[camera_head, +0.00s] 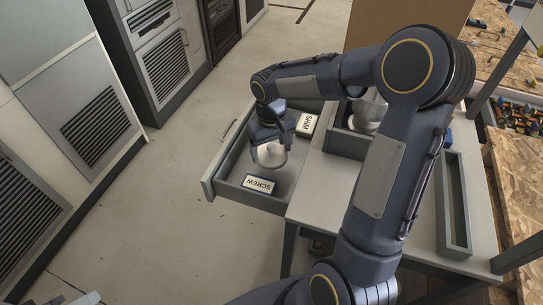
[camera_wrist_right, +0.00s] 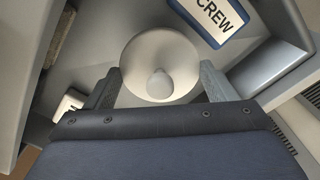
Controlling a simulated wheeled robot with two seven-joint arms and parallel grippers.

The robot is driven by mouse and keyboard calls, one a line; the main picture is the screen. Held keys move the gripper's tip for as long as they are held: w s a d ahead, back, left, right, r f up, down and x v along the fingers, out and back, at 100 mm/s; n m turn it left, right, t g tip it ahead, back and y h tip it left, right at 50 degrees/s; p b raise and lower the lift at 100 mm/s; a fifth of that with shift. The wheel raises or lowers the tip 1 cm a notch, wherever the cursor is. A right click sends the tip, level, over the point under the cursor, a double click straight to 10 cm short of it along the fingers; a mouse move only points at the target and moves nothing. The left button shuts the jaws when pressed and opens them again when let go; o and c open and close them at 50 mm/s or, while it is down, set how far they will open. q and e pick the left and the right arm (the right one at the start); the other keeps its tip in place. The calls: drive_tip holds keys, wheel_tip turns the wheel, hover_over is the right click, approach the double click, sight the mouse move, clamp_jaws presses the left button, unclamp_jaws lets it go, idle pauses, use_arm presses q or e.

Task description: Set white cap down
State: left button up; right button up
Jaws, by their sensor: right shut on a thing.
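The white cap (camera_head: 270,154) is a round pale dome. In the right wrist view the cap (camera_wrist_right: 145,55) shows a small knob in its middle. My right gripper (camera_head: 271,146) is shut on it, with one finger on each side of the cap. The gripper points down into the open drawer (camera_head: 213,172), between two labelled blocks. The picture does not make clear whether the cap touches the drawer floor. My left gripper is not in view.
A SCREW label (camera_head: 259,184) lies in the near part of the drawer, and a SHIM label (camera_head: 307,124) in the far part. A metal bowl-like part (camera_head: 368,112) stands on the worktable (camera_head: 322,190) right of the drawer. Cabinets (camera_head: 70,110) line the left.

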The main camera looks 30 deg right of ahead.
sight(271, 157)
drive_tip(key=shift+w+d+f, duration=0.2)
drive_tip(key=shift+w+f, duration=0.05)
drive_tip(key=shift+f, duration=0.2)
drive_tip(key=shift+w+d+f+b, duration=0.1)
drive_tip(key=shift+w+f+b, duration=0.1)
drive_tip(key=shift+f, duration=0.7)
drive_tip(key=shift+w+d+f+b, duration=0.1)
drive_tip(key=shift+f+b, duration=0.05)
drive_tip(key=shift+f, duration=0.75)
drive_tip(key=shift+a+f, duration=0.1)
drive_tip(key=shift+f, duration=0.15)
drive_tip(key=o, duration=1)
